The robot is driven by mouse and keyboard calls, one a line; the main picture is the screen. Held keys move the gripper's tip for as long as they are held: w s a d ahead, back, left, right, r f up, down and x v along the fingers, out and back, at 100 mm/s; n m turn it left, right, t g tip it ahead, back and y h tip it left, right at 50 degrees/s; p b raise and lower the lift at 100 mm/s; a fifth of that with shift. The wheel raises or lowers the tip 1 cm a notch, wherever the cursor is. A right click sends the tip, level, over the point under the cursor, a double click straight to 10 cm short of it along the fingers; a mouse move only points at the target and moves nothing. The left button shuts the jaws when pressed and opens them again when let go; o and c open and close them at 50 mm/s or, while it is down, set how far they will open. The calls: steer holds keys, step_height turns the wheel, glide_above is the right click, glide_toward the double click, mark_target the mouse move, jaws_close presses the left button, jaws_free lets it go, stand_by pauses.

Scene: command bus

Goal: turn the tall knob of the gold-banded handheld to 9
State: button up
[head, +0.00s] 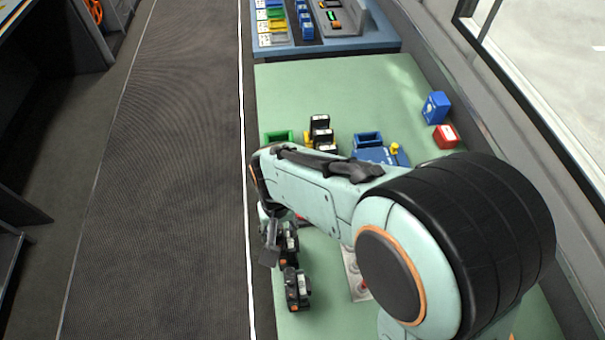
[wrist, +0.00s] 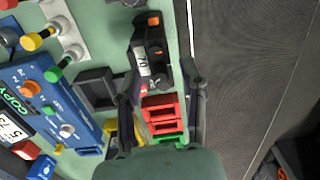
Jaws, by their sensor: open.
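Black handhelds stand on the green table. In the head view, one handheld (head: 290,243) is beside my gripper (head: 269,248), another (head: 297,290) is nearer the camera, and a group (head: 320,132) stands farther back. In the wrist view, a black handheld (wrist: 150,60) with a white label and an orange part lies just beyond and between the fingertips of my gripper (wrist: 166,80). My gripper is open, with a finger on either side and nothing visibly held. I cannot make out a gold band, the tall knob or its numbers. My arm hides part of the table in the head view.
A blue panel (wrist: 45,95) with coloured knobs is left of the gripper in the wrist view. A red tray (wrist: 160,108) and green tray (wrist: 170,138) are near the fingers. A blue box (head: 435,107) and red box (head: 446,136) stand at the right. The table edge drops to dark floor.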

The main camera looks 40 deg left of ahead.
jaws_close()
steer(key=shift+m, duration=2.9)
jaws_free()
steer(key=shift+r, duration=0.15)
